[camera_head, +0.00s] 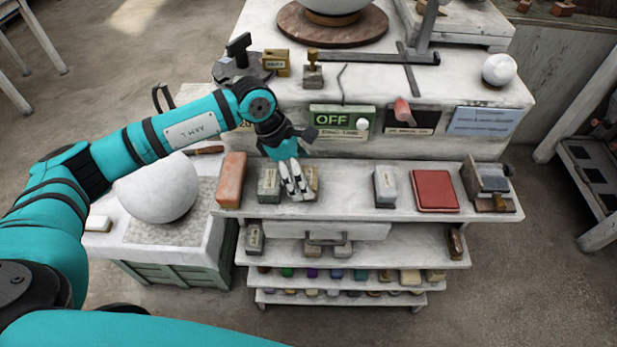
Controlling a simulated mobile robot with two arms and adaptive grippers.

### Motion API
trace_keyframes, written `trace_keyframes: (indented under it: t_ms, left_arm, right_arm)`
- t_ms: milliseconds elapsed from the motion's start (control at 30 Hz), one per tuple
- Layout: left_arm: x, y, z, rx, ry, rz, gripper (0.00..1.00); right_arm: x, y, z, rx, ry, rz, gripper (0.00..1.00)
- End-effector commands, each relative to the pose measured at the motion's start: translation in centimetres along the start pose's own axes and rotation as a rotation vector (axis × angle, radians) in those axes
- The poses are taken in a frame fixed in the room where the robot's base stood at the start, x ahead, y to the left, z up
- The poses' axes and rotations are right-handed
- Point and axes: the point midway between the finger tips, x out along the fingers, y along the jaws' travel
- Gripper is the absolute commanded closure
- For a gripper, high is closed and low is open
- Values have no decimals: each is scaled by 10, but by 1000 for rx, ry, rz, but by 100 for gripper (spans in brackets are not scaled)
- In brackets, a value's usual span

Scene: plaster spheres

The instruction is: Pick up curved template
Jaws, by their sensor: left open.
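My left gripper (295,188) reaches down over the upper shelf (345,200) of the workbench, with its fingers apart. A grey block (268,183) stands just left of its fingers. A tan block (313,180) is partly hidden behind them. I cannot tell whether the gripper touches either one. No thing in view is clearly the curved template. A thin dark curved piece (341,78) stands on the bench top, but I cannot tell what it is. My right gripper is out of view.
An orange-red block (231,178), a light grey block (385,186), a red book-like slab (435,190) and a metal device (489,182) stand along the same shelf. A large plaster sphere (158,190) sits at left, beneath my arm. A green OFF sign (342,120) hangs behind.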

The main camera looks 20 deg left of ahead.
Motion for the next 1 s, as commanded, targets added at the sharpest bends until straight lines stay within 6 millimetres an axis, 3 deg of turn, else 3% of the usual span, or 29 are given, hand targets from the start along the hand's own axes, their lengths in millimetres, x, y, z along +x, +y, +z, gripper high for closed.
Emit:
trace_keyframes:
  t_ms: [33,200,467,933,1000]
  left_arm:
    - [4,-4,3,-1,2,-6,6]
    - [26,-3,2,-2,1,-2,6]
    - [32,-2,2,-1,0,0,6]
    - [31,-2,2,-1,0,0,65]
    - [31,-2,2,-1,0,0,66]
  right_arm:
    - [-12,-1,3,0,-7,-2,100]
    - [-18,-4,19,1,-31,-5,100]
    - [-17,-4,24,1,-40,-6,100]
    - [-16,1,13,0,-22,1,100]
    - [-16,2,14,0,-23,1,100]
